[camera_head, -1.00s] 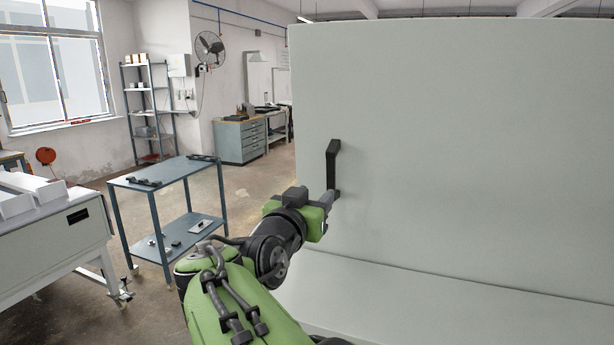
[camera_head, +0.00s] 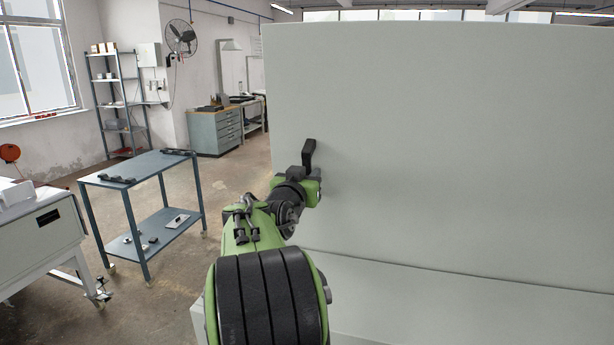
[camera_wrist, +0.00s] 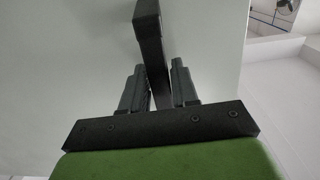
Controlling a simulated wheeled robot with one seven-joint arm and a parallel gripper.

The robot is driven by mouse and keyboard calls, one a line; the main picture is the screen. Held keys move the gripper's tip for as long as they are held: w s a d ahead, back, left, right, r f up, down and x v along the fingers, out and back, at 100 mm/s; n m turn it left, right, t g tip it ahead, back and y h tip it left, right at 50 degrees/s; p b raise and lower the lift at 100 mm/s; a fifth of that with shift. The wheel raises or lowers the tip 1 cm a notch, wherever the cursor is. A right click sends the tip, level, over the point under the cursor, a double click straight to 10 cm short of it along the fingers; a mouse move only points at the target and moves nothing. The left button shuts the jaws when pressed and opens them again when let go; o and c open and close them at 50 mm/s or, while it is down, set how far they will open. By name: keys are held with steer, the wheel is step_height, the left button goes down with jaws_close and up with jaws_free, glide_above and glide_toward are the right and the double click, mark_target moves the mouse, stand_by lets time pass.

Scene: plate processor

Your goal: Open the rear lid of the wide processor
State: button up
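The rear lid (camera_head: 450,140) is a large pale grey-white panel that stands upright across the right of the head view. A black bar handle (camera_head: 309,153) stands out from it near its left edge. My gripper (camera_head: 307,177) is at the handle's lower part and hides it there. In the wrist view, the handle (camera_wrist: 148,25) runs down between the two dark fingers of my gripper (camera_wrist: 160,85). The fingers are close together, one on each side of the bar, and appear shut on it. The processor's lower body (camera_head: 430,300) shows below a dark seam.
A blue-grey two-shelf cart (camera_head: 140,165) stands at the left, with a white machine (camera_head: 35,235) beside it. A drawer cabinet (camera_head: 216,132) and a shelf rack (camera_head: 118,105) are at the back. Floor is clear between the cart and the lid.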

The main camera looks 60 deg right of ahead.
mark_target(314, 162)
jaws_close()
steer(key=shift+d+r+p, duration=0.35)
steer(key=shift+r+p, duration=0.1)
steer(key=shift+p, duration=0.5)
steer(key=d+p, duration=0.1)
steer(key=d+y+p, duration=0.1)
steer(key=d+p, duration=0.1)
steer(key=d+r+y+p, duration=0.1)
steer(key=p, duration=0.1)
steer(key=shift+w+d, duration=0.3)
steer(key=shift+w, duration=0.05)
steer(key=shift+w+d+f+p, duration=0.1)
steer(key=shift+d+f+p, duration=0.05)
steer(key=shift+d+p, duration=0.2)
